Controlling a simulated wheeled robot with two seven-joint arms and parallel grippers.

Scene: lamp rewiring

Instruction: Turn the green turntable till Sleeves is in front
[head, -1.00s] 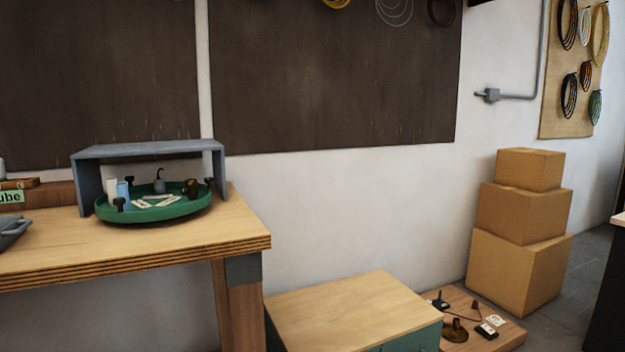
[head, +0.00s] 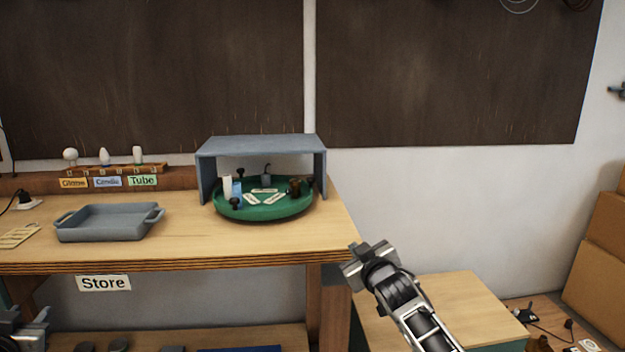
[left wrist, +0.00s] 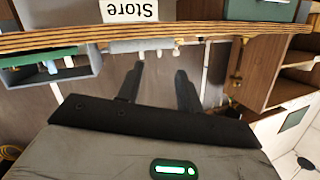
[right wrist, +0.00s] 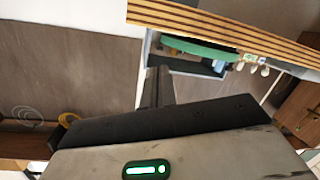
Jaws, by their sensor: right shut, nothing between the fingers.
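The green turntable (head: 265,211) stands on the bench under a grey open-fronted hood (head: 262,146). It carries a white cylinder (head: 227,187), a blue cylinder (head: 237,191), black knobs, a grey piece and brown pieces. White labels (head: 264,198) lie at its middle, too small to read, so I cannot tell which section is Sleeves. The turntable's green edge also shows in the right wrist view (right wrist: 200,50). My right gripper (head: 362,258) is shut and empty, right of and below the turntable, near the bench corner. My left gripper (head: 32,328) is at the lower left, open and empty in the left wrist view (left wrist: 161,70).
A grey tray (head: 108,222) stands on the bench left of the hood. Behind it is a bulb rack (head: 115,170) with labels. A Store sign (head: 103,283) hangs below the bench edge. A low cabinet (head: 450,305) and cardboard boxes (head: 600,245) are at the right.

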